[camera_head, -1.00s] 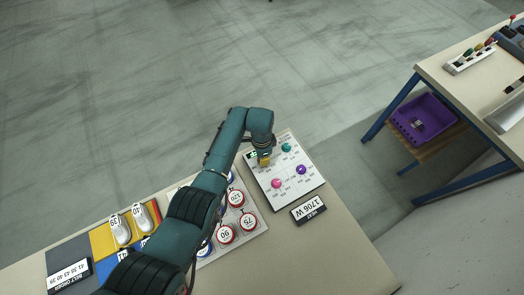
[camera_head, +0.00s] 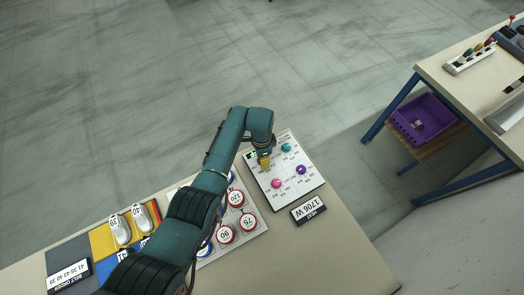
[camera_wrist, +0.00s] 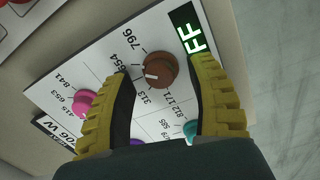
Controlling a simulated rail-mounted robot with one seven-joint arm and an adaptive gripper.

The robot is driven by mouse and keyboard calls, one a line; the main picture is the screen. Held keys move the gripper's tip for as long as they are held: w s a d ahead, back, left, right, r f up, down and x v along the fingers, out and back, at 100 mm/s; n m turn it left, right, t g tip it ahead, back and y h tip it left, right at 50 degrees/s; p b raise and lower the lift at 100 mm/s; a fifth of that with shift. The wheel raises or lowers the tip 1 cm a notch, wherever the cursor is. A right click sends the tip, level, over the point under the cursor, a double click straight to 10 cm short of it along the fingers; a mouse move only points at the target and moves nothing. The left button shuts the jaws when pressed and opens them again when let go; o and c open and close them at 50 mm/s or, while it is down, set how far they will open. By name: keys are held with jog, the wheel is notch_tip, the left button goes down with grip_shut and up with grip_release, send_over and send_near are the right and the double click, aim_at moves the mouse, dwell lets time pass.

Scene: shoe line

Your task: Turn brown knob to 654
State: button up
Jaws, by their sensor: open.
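The brown knob (camera_wrist: 160,70) sits on a white dial panel (camera_wrist: 75,66) in the wrist view. Labels 796, 654 and 313 lie around its left and lower side. Its short white mark points left, towards the 654 and 313 side; I cannot tell whether it lines up exactly with 654. My gripper (camera_wrist: 164,76) is open, with one yellow finger on each side of the knob; contact does not show. In the head view my gripper (camera_head: 265,162) is over the panel's upper left part and hides the brown knob.
A pink knob (camera_wrist: 87,103), a teal knob (camera_wrist: 191,128) and a partly hidden purple knob (camera_wrist: 137,142) share the panel. A green-lit display (camera_wrist: 188,30) is beside the brown knob.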

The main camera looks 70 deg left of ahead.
notch_tip(320, 180, up, 12)
jog(key=shift+a, duration=0.25)
jog(key=shift+f, duration=0.1)
dwell(0.4)
